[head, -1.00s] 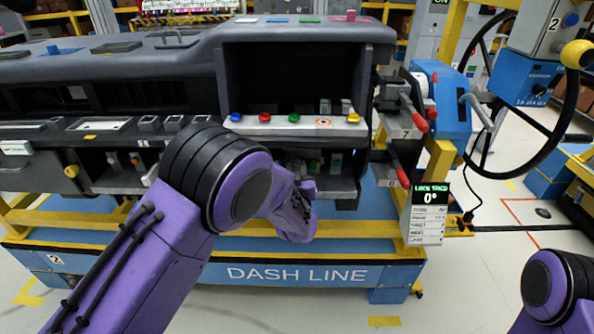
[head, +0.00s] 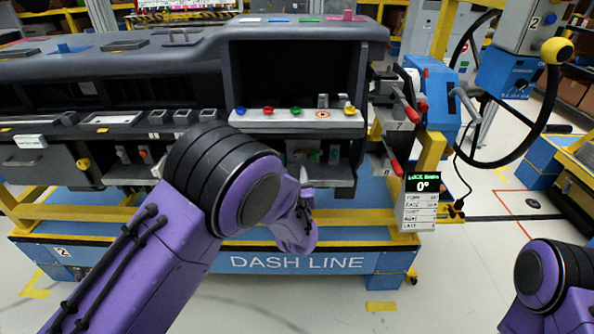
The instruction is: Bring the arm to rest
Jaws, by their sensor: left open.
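My left arm, purple with black ribbed joints, comes in from the lower left and bends in front of the dashboard module (head: 300,35). My left gripper (head: 304,183) is small and partly hidden behind its own wrist, at the front of the lower open shelf (head: 335,170). It is open, and I see nothing held in it. Of my right arm only a purple and black joint shows at the lower right. Its gripper is out of view.
A ledge (head: 300,121) carries coloured knobs above my left wrist. Red-handled clamps (head: 405,110), a display reading 0° (head: 422,186) and a steering wheel (head: 545,110) stand to the right. The blue DASH LINE base (head: 180,256) runs below. Floor between the arms is clear.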

